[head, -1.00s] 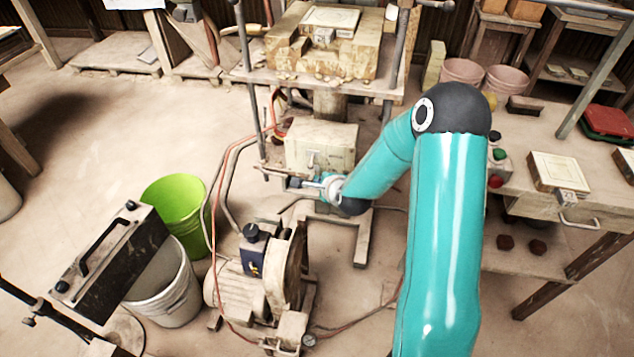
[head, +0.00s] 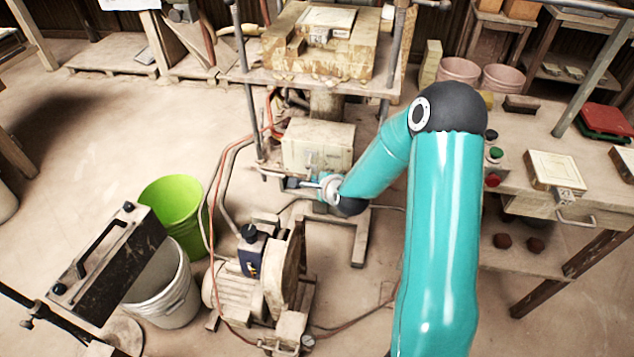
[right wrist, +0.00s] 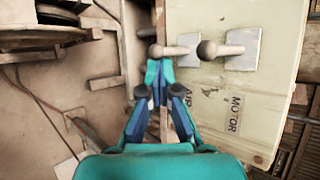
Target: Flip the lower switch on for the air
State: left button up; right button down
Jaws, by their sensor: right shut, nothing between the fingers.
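The pale switch box (head: 318,147) hangs under the press table in the head view. In the right wrist view its face (right wrist: 275,90) carries two levers on grey plates and the labels AIR and MOTOR. The lever (right wrist: 178,50) on the AIR side is at left; the lever (right wrist: 228,49) on the MOTOR side is at right. Both stick out toward the left in that view. My right gripper (right wrist: 160,66) is shut and empty, its tips just below the AIR lever's round knob; I cannot tell if they touch. It also shows in front of the box in the head view (head: 292,183).
A pump with a motor (head: 238,287) stands on the floor below the box, with hoses running up. A green bucket (head: 173,207) and a white bucket (head: 168,294) stand left. A side table (head: 530,118) with buttons and a tile stands right.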

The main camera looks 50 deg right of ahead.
pick_arm(q)
jog(key=shift+r, duration=0.2)
pick_arm(e)
jog(key=shift+r, duration=0.85)
